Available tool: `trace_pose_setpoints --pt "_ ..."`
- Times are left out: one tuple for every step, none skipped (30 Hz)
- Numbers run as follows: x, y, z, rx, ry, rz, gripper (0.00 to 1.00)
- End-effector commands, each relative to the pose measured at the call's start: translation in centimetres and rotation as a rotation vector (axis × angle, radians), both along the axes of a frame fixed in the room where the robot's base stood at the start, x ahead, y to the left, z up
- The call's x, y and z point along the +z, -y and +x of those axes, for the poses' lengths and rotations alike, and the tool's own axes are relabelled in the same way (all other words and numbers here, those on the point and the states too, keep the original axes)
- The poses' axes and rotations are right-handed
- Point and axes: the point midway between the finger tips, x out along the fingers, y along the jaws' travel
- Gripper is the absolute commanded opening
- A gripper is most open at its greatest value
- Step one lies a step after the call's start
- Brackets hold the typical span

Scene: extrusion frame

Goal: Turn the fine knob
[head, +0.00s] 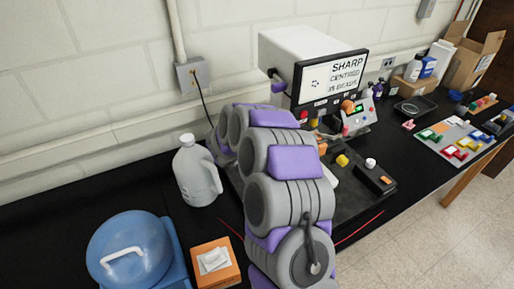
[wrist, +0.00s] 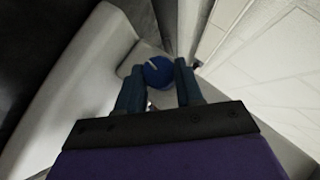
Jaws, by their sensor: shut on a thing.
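The fine knob (wrist: 157,71) shows in the wrist view as a round blue knob with a pale line mark on its face. I take it to be the fine knob; no label is readable. My gripper (wrist: 158,80) has its two dark blue fingers on either side of the knob, shut on it. A pale, smooth instrument body (wrist: 68,80) lies beside the knob. In the head view my arm blocks the knob, the gripper and much of the instrument.
A screen unit (head: 333,78) reads "SHARP" and "CENTERED". A white jug (head: 197,175) stands close left of my arm. A blue lidded container (head: 130,250) and an orange tissue box (head: 215,263) are at the front left. A wall (wrist: 270,60) is close in the wrist view.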

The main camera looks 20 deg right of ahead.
Motion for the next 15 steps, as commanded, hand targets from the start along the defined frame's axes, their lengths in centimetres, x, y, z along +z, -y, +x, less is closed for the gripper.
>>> trace_pose_setpoints --pt "-0.56 -0.03 -0.04 0.001 0.016 0.001 0.06" --pt "-0.58 -0.03 -0.06 0.001 0.025 0.002 0.06" --pt "-0.56 -0.03 -0.07 0.001 0.037 0.003 0.06" --pt "-0.52 -0.03 -0.06 0.001 0.047 0.003 0.06" --pt "-0.5 -0.03 -0.06 0.001 0.054 0.004 0.06" --pt "-0.45 -0.03 -0.08 0.0 0.064 0.005 0.06" --pt "-0.42 -0.03 -0.07 0.0 0.07 0.005 0.06" --pt "-0.38 -0.03 -0.07 0.0 0.076 0.005 0.06" --pt "-0.33 -0.03 -0.06 0.001 0.083 0.005 0.06" --pt "-0.3 -0.03 -0.06 0.001 0.088 0.005 0.06" --pt "-0.29 -0.02 -0.08 0.0 0.091 0.006 0.06" --pt "-0.28 -0.01 -0.07 0.0 0.095 0.006 0.06" --pt "-0.26 0.0 -0.08 0.0 0.097 0.007 0.06" --pt "-0.25 -0.01 -0.09 0.0 0.099 0.007 0.06" --pt "-0.22 0.0 -0.09 0.0 0.102 0.007 0.06"
